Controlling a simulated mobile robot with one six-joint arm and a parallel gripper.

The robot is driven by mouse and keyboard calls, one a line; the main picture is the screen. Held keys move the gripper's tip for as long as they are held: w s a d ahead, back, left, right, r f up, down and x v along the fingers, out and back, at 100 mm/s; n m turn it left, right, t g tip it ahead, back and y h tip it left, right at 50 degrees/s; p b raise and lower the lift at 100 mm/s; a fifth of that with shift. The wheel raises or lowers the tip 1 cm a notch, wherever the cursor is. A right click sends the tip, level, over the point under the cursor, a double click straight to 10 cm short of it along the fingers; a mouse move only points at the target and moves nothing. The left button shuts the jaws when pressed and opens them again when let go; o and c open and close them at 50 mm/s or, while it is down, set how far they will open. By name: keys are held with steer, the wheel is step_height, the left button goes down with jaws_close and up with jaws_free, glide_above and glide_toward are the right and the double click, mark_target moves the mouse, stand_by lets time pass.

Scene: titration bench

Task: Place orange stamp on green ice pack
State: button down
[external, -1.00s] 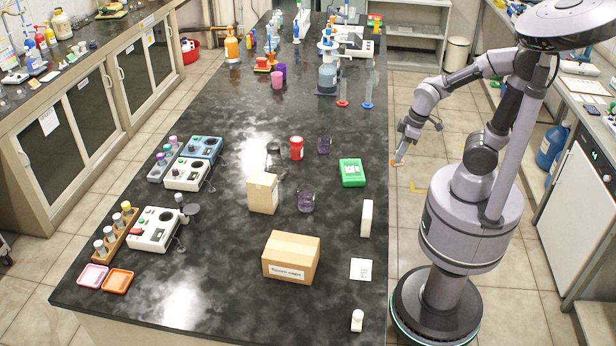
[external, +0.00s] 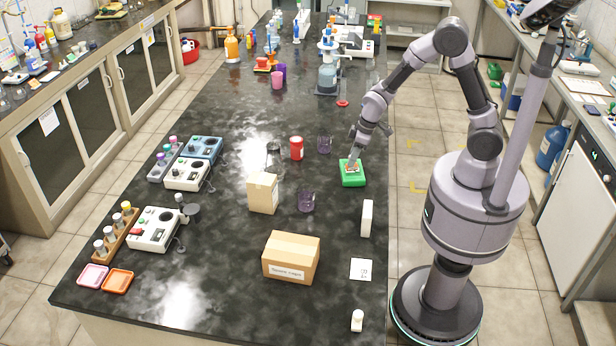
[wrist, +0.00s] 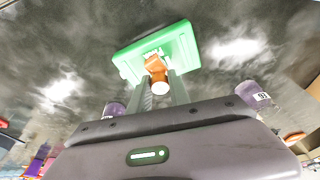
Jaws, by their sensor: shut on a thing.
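The green ice pack (external: 352,180) lies flat on the dark bench near its right edge. It also shows in the wrist view (wrist: 185,47), ahead of my fingers. My gripper (external: 353,165) is over the ice pack with its fingers pointing down. In the wrist view my gripper (wrist: 160,82) is shut on the orange stamp (wrist: 156,66), which sits between the two fingers. The stamp's orange part overlaps the ice pack in that view, and its pale round end faces the camera. I cannot tell whether the stamp touches the pack.
A red jar (external: 296,148) and a purple glass beaker (external: 324,145) stand left of the ice pack.

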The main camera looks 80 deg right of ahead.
steer(key=shift+r, duration=0.2)
steer(key=shift+f, duration=0.2)
steer(key=c, duration=1.2)
jaws_free()
steer(key=p+v, duration=0.5)
steer(key=v, duration=0.7)
steer(key=s+a+r+m+t+y, duration=0.1)
steer(key=s+a+r+m, duration=0.1)
steer(key=s+a+r, duration=0.4)
steer(key=s+a+r+m+t+y, duration=0.1)
steer(key=s+a+r+m, duration=0.1)
steer(key=s+a+r, duration=0.3)
steer(key=s+r, duration=0.3)
steer(key=s, duration=0.2)
steer(key=shift+a+t, duration=0.35)
steer(key=shift+t, duration=0.05)
steer(key=shift+s, duration=0.15)
